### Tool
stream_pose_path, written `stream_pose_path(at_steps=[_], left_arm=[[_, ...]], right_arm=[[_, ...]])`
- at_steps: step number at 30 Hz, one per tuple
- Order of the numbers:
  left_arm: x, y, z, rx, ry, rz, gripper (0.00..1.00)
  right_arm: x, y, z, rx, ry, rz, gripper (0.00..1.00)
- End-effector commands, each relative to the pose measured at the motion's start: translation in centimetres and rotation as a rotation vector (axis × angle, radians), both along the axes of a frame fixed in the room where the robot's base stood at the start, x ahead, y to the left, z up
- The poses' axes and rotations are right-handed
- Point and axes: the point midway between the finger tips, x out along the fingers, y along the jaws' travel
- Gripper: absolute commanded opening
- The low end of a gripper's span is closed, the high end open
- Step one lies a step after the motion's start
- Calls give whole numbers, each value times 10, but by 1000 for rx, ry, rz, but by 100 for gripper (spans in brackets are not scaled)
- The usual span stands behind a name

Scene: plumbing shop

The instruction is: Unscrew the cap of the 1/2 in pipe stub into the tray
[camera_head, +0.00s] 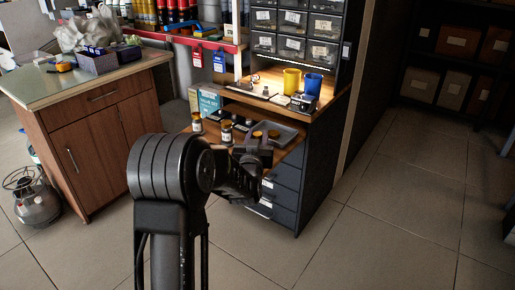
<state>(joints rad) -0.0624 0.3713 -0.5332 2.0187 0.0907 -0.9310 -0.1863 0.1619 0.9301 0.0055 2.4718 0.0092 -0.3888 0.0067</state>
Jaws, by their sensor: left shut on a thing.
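My left arm reaches over the wooden workbench (293,155) in the head view. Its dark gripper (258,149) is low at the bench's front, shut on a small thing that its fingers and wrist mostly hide. I cannot make out whether that is the cap or the pipe stub. The grey tray (292,130) lies just behind and to the right of the gripper, partly covered by it. Small yellow-brown round pieces (274,134) show at the tray, close to the fingers. The 1/2 in stub cannot be told apart. My right gripper is out of view.
Two small jars (226,132) stand left of the gripper, before a teal box (209,103). A yellow cup (291,81) and a blue cup (312,83) stand on the shelf behind. Drawer bins (292,38) rise above. Open floor lies to the right.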

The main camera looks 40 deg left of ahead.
Motion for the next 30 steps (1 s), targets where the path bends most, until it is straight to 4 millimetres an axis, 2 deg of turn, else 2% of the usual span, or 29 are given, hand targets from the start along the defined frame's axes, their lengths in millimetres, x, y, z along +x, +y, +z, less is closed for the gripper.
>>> stream_pose_path(at_steps=[11, 17, 24, 30], left_arm=[[0, 0, 9, 2, -6, 0, 0], [0, 0, 37, 1, -8, 0, 0], [0, 0, 83, 1, -8, 0, 0], [0, 0, 102, 2, -6, 0, 0]], right_arm=[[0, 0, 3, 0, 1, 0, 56], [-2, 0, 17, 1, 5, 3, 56], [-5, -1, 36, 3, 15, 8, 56], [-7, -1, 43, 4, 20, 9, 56]])
